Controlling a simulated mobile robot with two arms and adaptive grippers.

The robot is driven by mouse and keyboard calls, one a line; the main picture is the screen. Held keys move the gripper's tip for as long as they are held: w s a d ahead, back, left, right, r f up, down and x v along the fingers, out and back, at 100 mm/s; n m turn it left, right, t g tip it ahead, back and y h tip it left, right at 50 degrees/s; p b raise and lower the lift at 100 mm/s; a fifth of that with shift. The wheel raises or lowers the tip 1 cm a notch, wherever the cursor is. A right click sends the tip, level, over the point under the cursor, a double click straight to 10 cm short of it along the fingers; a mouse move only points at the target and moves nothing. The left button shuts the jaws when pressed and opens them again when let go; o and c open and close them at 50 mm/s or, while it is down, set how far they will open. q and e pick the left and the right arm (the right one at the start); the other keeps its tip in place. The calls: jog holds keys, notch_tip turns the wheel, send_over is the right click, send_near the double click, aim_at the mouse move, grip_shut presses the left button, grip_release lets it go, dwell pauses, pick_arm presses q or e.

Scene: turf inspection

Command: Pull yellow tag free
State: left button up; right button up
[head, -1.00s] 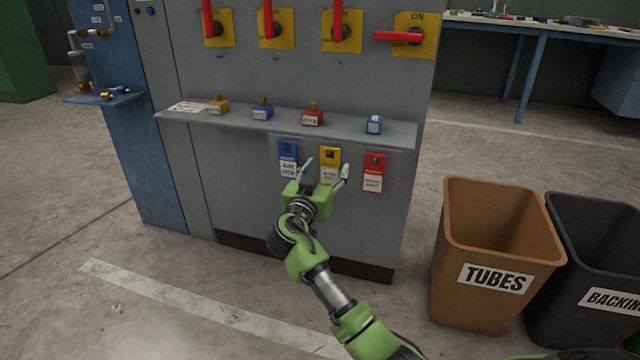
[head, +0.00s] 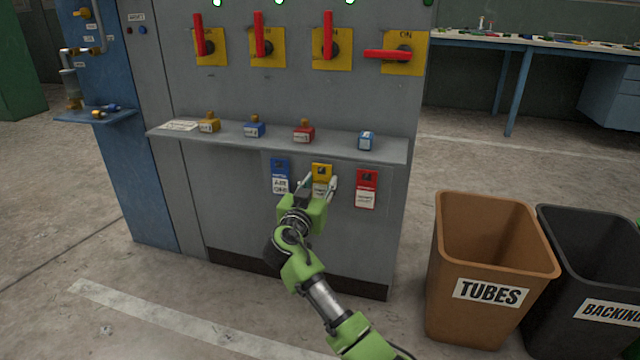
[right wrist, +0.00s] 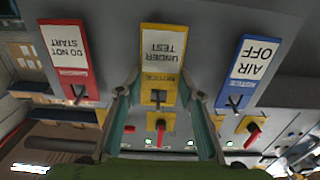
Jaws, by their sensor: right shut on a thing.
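The yellow tag (head: 321,169) hangs on the grey cabinet's front below the shelf, between a blue tag (head: 280,175) and a red tag (head: 366,188). My right gripper (head: 321,184) is at the yellow tag, shut on its sides and partly covering its lower part. In the right wrist view the yellow tag (right wrist: 162,48) appears upside down and reads "UNDER TEST", with a fingertip of my gripper (right wrist: 160,90) at each edge. It still lies against the panel beside its hook. My left gripper is not in view.
The shelf (head: 285,143) juts out just above the tags and carries several small padlock-like blocks. Red-handled switches (head: 328,38) sit higher up. A brown "TUBES" bin (head: 490,245) and a black bin (head: 590,262) stand to the right. The floor in front is clear.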

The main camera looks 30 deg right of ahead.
jog(key=shift+r, duration=0.2)
jog(key=shift+r, duration=0.3)
jog(key=shift+s+a, duration=0.15)
jog(key=shift+a, duration=0.05)
jog(key=shift+v, duration=1.5)
jog(key=shift+s+a, duration=0.15)
jog(key=shift+v, duration=2.5)
